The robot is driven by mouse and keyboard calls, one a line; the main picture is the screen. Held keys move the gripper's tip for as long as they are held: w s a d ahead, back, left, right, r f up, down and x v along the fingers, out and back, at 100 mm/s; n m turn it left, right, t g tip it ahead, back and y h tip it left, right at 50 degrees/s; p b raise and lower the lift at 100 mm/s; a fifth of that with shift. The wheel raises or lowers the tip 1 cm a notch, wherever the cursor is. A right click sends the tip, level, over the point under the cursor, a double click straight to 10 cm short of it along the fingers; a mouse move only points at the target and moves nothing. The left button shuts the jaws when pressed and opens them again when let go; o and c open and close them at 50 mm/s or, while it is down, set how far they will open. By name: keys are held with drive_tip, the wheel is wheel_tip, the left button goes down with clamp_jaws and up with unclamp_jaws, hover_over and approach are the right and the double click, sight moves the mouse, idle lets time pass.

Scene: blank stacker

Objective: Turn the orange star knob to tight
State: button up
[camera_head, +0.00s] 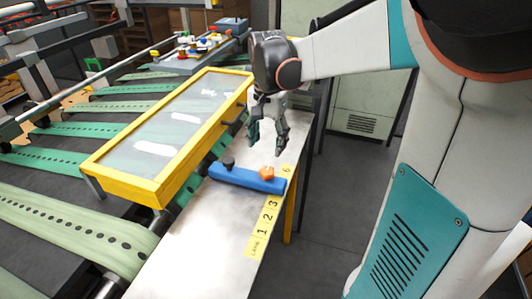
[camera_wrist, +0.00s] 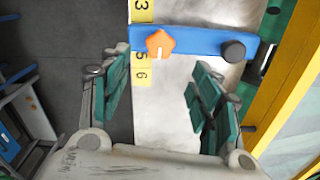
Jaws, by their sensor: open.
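The orange star knob (camera_head: 266,173) sits on top of a blue bar (camera_head: 235,176), near the bar's right end in the head view. In the wrist view the knob (camera_wrist: 160,42) shows a white mark pointing toward the bottom of the picture, and it sits near the left end of the blue bar (camera_wrist: 198,41). A black round knob (camera_head: 229,163) is on the bar's other end. My gripper (camera_head: 267,149) is open and empty above the metal table, close to the blue bar and apart from the knob. Its green-padded fingers (camera_wrist: 156,104) are spread in the wrist view.
A yellow numbered strip (camera_head: 262,228) runs along the table edge beneath the bar's end. A yellow-framed clear guard (camera_head: 122,182) with a black handle stands beside the metal table (camera_head: 200,240). Green perforated belts (camera_head: 75,228) lie beyond it. Bare floor lies right of the table.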

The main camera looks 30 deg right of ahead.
wheel_tip(320, 180, up, 2)
drive_tip(key=shift+r, duration=0.1)
idle(0.5)
drive_tip(key=s+a+f+n+t+b, duration=0.2)
drive_tip(key=s+a+f+n+b, duration=0.1)
drive_tip(key=s+a+n, duration=0.1)
drive_tip(key=s+a+f+n+t+b, duration=0.2)
drive_tip(key=s+a+f+n+b, duration=0.2)
drive_tip(key=a, duration=0.1)
drive_tip(key=s+a+f+n+t+b, duration=0.3)
drive_tip(key=s+a+f+n, duration=0.1)
drive_tip(key=s+a, duration=0.1)
drive_tip(key=shift+s+a+f, duration=0.1)
drive_tip(key=shift+a+f, duration=0.1)
drive_tip(key=shift+a, duration=0.05)
